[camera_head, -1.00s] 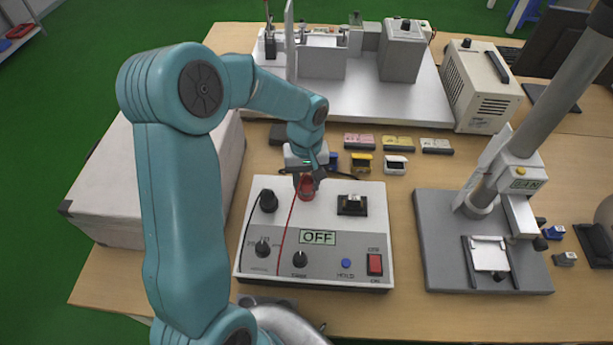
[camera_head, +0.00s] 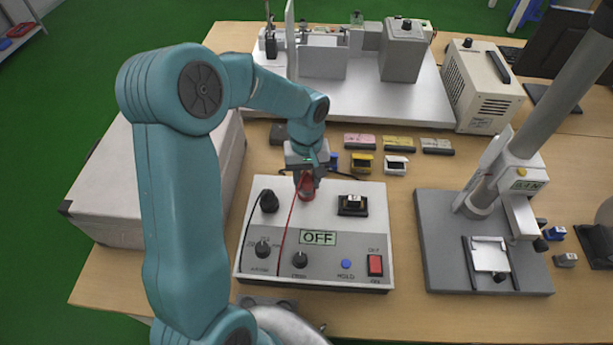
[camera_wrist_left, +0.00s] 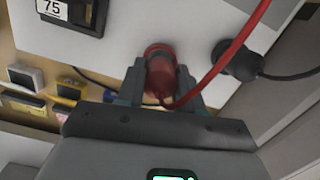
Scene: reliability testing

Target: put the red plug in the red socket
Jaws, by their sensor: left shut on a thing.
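My left gripper (camera_head: 308,181) is shut on the red plug (camera_head: 306,189) at the back of the white control box (camera_head: 340,210). In the left wrist view the gripper (camera_wrist_left: 160,85) has one finger on each side of the red plug (camera_wrist_left: 160,78), and a red cable runs from it. The plug's front end is at the box top, where the red socket is; the plug and fingers hide the socket, so I cannot tell how deep the plug sits. My right gripper is not in view.
A black plug (camera_head: 268,201) with its cable stands left of the red one. A black holder (camera_head: 352,205) is to the right. The box panel has an OFF display (camera_head: 318,238) and a red switch (camera_head: 375,265). A grey test stand (camera_head: 440,255) stands at the right.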

